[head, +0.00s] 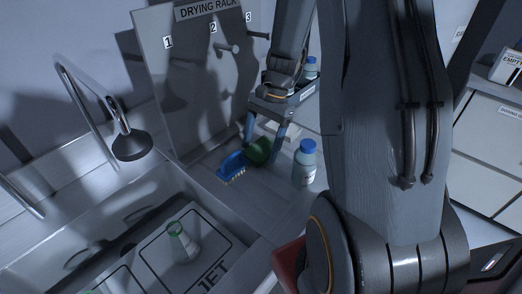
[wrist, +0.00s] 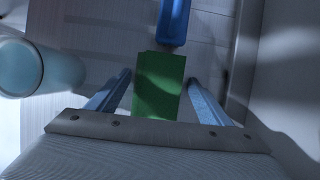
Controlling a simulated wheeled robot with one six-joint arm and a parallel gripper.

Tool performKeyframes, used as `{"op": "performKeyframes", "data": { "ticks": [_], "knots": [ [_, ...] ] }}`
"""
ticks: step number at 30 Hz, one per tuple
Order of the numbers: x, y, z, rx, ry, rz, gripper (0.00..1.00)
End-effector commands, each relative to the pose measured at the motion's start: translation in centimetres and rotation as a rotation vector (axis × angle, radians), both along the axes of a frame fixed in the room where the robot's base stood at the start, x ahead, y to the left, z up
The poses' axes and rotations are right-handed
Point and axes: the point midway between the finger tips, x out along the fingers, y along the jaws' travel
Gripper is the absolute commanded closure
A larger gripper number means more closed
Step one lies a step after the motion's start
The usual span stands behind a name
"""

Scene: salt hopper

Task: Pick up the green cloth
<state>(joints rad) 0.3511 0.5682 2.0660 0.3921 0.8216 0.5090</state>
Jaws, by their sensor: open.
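The green cloth (head: 258,151) lies on the ribbed metal counter below the drying rack board. In the wrist view the green cloth (wrist: 159,86) shows as a flat-sided green shape between the two fingers. My gripper (head: 264,134) points down over the cloth. In the wrist view my gripper (wrist: 158,80) is open, with one finger on each side of the cloth and a gap on both sides. Whether the fingertips touch the counter is hard to tell. Part of the cloth is hidden behind my gripper in the head view.
A blue brush (head: 233,167) lies close to the cloth; its blue handle (wrist: 173,22) shows just beyond it. A blue-capped bottle (head: 304,164) stands to the right. The drying rack (head: 180,75) rises behind. A sink with a small flask (head: 183,242) is at front left.

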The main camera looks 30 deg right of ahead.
Motion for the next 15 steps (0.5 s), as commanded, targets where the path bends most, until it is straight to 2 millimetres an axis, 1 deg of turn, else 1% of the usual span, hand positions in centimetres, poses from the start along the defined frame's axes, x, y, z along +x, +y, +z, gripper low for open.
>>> {"op": "performKeyframes", "data": {
  "ticks": [2, 5, 6, 10, 15],
  "knots": [
    [0.00, 0.00, -0.09, 0.000, 0.000, 0.000, 0.27],
    [0.01, 0.00, -0.09, 0.000, 0.000, 0.000, 0.43],
    [0.01, 0.00, -0.09, 0.000, 0.000, 0.000, 0.49],
    [0.01, 0.01, -0.09, 0.000, 0.000, 0.000, 0.71],
    [0.00, 0.00, -0.08, 0.000, 0.000, 0.000, 0.71]
  ]
}}
